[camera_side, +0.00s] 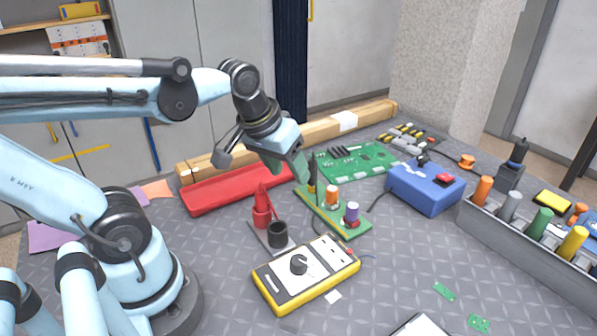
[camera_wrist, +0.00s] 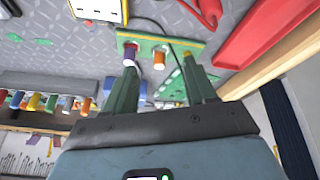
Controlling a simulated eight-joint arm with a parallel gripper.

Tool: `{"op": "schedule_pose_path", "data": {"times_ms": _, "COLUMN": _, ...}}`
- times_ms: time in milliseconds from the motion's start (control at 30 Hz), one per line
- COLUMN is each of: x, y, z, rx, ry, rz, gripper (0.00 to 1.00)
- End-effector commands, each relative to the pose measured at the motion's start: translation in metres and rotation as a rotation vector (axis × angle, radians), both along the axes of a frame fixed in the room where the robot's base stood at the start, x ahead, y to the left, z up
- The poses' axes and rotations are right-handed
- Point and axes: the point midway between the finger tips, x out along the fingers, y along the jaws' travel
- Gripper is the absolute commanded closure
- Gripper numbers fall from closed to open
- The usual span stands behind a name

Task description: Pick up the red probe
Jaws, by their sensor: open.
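The red probe (camera_side: 262,200) stands upright with its point up, in a red holder beside an empty black cup (camera_side: 278,235). In the wrist view a red piece at the top edge (camera_wrist: 210,10) looks like the probe, partly cut off. My gripper (camera_side: 298,168) is above and to the right of the probe in the side view, near the small green board (camera_side: 345,222). Its two green fingers are apart in the wrist view (camera_wrist: 160,72), with the small board beyond them. The probe is not between the fingers. A dark upright piece (camera_side: 313,172) stands close to the fingers.
A yellow multimeter (camera_side: 305,275) lies in front of the holder. A red tray (camera_side: 235,190) and wooden beam (camera_side: 365,117) lie behind. A blue box (camera_side: 425,190) and grey rack (camera_side: 530,240) of coloured cylinders stand right. The mat is clear left of the multimeter.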

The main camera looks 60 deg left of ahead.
Motion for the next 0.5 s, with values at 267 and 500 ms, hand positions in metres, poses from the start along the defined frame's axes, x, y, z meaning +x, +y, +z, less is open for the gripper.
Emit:
{"op": "schedule_pose_path", "data": {"times_ms": 267, "x": -0.013, "y": 0.051, "z": 0.021, "rx": -0.166, "ry": 0.303, "rz": 0.579, "gripper": 0.44}}
{"op": "schedule_pose_path", "data": {"times_ms": 500, "x": -0.019, "y": 0.061, "z": 0.021, "rx": -0.197, "ry": 0.380, "rz": 0.730, "gripper": 0.44}}
